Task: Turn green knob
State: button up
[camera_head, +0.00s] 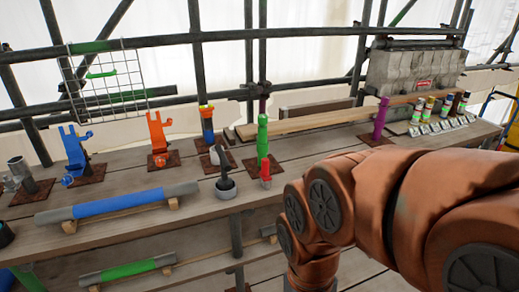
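A green upright piece (262,138) stands on a rusty square plate near the middle of the wooden bench. It has a small red part (265,171) low at its front. I cannot tell for sure whether this is the green knob. A green handle-like piece (101,74) also shows on the wire grid at the upper left. My orange-brown arm fills the right side and bends down at the bottom centre-right, apart from the green upright piece in the picture. My gripper is out of view.
On the bench (305,150) stand a blue bracket (75,148), an orange bracket (157,132), a dark cup (226,188) and a purple post (381,118). A blue-sleeved pipe (115,203) lies along the front. Scaffold poles (200,60) stand behind. Several small bottles (430,105) stand at right.

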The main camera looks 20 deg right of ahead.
aim_at(262, 119)
jog(key=z, duration=0.15)
jog(key=i, duration=1.35)
jog(key=u, duration=0.3)
